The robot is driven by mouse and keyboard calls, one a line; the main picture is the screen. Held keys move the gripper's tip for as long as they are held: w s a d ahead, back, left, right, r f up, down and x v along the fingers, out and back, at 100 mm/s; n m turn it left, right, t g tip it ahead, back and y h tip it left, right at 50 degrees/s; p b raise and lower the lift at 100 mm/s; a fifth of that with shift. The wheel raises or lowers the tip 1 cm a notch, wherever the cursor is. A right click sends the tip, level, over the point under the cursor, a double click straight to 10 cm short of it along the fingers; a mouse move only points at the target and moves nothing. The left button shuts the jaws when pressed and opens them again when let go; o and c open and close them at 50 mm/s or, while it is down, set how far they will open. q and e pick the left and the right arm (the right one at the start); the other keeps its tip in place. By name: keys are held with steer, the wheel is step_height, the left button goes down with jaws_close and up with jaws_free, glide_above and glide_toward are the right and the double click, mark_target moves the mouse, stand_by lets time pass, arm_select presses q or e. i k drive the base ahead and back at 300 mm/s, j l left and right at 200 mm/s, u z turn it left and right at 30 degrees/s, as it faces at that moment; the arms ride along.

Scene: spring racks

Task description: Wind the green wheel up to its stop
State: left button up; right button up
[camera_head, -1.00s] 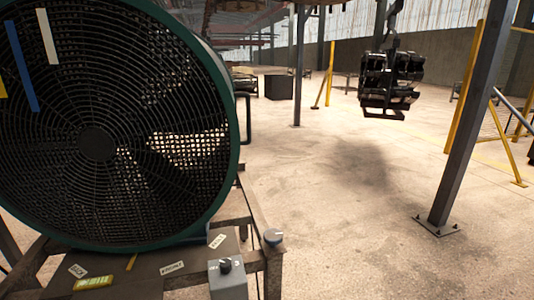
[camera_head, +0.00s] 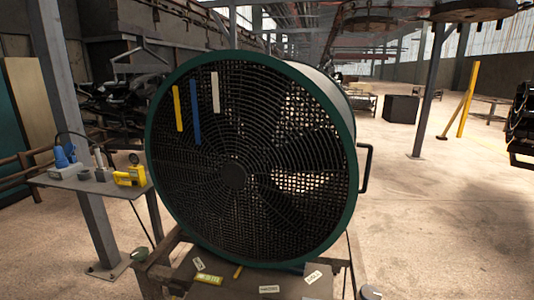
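No thing that is plainly a green wheel shows. A small dull-green round piece (camera_head: 139,255) sits at the left front corner of a rusty stand; it is too small to tell whether it is a wheel. A large drum fan (camera_head: 235,178) with a dark green rim and a black wire grille stands on that stand. Yellow, blue and white strips hang on its grille. A grey round knob (camera_head: 370,292) is partly cut off at the bottom edge, right of the stand. Neither of my grippers is in view.
A side table (camera_head: 85,184) on the left holds a yellow device (camera_head: 130,176), a blue-topped item (camera_head: 64,156) and small tools. Paper labels lie on the stand's top. Open concrete floor (camera_head: 440,220) lies to the right.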

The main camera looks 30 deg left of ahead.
mark_target(139, 255)
steer(key=u, duration=1.95)
